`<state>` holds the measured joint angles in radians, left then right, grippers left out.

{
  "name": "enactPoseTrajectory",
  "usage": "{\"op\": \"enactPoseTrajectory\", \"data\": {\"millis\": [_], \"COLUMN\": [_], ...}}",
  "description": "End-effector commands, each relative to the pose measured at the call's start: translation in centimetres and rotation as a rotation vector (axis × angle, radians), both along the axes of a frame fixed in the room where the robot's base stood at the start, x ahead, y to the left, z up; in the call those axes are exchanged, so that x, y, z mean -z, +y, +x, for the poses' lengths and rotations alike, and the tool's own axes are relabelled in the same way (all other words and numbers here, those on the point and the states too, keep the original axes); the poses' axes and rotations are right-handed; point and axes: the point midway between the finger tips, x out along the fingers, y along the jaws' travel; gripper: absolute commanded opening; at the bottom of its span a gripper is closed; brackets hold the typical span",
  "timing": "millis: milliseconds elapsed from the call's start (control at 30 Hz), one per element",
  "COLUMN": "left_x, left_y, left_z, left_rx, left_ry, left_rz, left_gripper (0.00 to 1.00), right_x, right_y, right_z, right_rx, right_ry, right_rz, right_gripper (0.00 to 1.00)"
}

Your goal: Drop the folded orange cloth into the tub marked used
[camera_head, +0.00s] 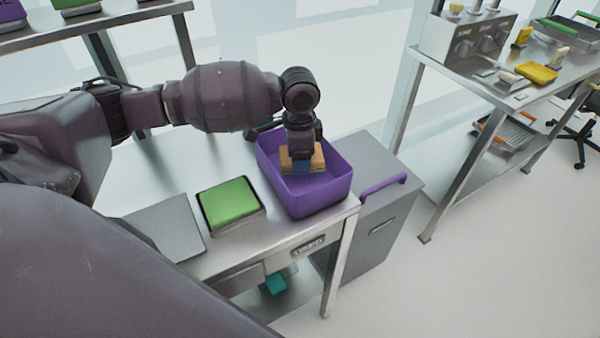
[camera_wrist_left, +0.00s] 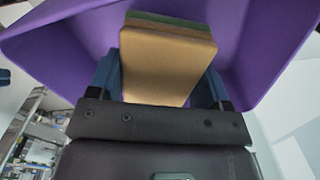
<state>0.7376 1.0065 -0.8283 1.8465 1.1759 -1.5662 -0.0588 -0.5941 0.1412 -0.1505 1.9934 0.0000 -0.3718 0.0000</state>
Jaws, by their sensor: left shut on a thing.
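The folded orange cloth (camera_head: 318,156) is held by my left gripper (camera_head: 302,165) over the purple tub (camera_head: 322,205). In the left wrist view the cloth (camera_wrist_left: 165,65) is a tan-orange block with a green layer along its far edge. The blue fingers (camera_wrist_left: 155,90) are on its two sides. The tub's purple walls (camera_wrist_left: 60,50) spread around and behind it. How far the cloth is above the tub floor is hard to tell. A tag (camera_head: 308,246) on the table's front edge is below the tub; its lettering is too small to read surely. My right gripper is not in view.
A green block in a dark tray (camera_head: 207,222) stands left of the tub on the steel table (camera_head: 172,178). A grey flat panel (camera_head: 165,228) lies further left. Another workbench (camera_head: 455,75) is at the upper right.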

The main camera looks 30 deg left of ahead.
Motion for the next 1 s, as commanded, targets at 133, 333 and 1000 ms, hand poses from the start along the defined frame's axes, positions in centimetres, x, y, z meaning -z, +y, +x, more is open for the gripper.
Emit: {"op": "enactPoseTrajectory", "data": {"millis": [133, 333, 1000], "left_x": [0.5, 2.7, 4.5], "left_y": [0.0, -0.2, -0.4], "left_z": [0.1, 0.3, 0.7], "left_rx": [0.0, 0.002, 0.006], "left_ry": [-0.001, 0.005, -0.002], "left_rz": [0.0, 0.0, -0.001], "left_gripper": [0.53, 0.53, 0.75], "right_x": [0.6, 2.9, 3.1], "right_y": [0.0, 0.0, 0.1], "right_z": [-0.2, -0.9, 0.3], "right_rx": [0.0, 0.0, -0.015], "right_ry": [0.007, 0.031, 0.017], "right_rz": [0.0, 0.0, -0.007], "right_gripper": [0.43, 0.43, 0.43]}}
